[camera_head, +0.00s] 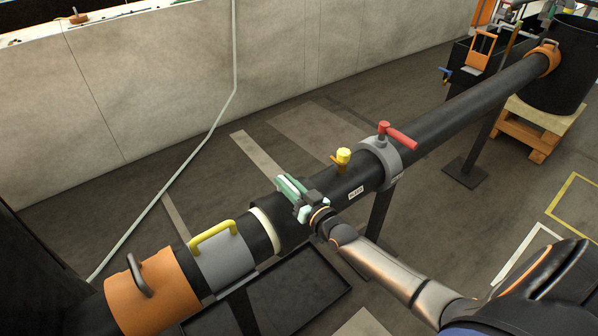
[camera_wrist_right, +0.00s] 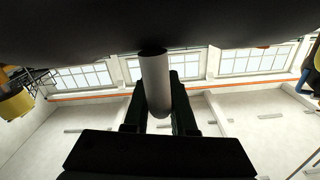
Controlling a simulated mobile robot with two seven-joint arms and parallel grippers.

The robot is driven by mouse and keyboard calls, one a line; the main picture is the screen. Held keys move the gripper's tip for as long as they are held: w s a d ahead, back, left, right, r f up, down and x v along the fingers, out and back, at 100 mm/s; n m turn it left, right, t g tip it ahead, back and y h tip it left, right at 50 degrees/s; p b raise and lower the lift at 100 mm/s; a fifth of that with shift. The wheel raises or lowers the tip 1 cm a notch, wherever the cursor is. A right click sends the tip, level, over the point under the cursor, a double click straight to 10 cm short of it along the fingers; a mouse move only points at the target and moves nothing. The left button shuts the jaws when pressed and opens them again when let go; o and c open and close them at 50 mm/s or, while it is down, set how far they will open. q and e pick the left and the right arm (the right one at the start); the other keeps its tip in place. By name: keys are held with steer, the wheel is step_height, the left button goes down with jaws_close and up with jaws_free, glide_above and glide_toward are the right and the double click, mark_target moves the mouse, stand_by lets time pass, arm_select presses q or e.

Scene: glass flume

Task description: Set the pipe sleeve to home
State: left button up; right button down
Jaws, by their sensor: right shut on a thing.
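A long black pipe (camera_head: 455,106) runs from the lower left to the upper right. A wider black sleeve (camera_head: 262,205) is around it near the middle, with a pale ring (camera_head: 264,230) at its left end. My right gripper (camera_head: 294,190), with green fingers, is at the sleeve's top. In the right wrist view the gripper (camera_wrist_right: 158,100) is shut on a grey cylindrical handle (camera_wrist_right: 157,80) that meets a dark rounded surface above. The gripper hides most of the handle in the head view. My left gripper is not in view.
Left of the sleeve are a grey collar (camera_head: 222,266) with a yellow handle and an orange collar (camera_head: 160,290). To the right are a yellow knob (camera_head: 343,155) and a grey clamp (camera_head: 380,160) with a red lever. A black tray (camera_head: 300,290) lies below.

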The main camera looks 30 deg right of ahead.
mark_target(272, 202)
steer(key=a+p, duration=0.1)
steer(key=a, duration=0.3)
steer(key=shift+s+a, duration=0.15)
steer(key=shift+a, duration=0.15)
steer(key=shift+a+f, duration=0.1)
steer(key=shift+a, duration=0.1)
steer(key=c, duration=0.8)
jaws_free()
steer(key=shift+a, duration=0.1)
steer(key=shift+o, duration=0.2)
steer(key=shift+s, duration=0.1)
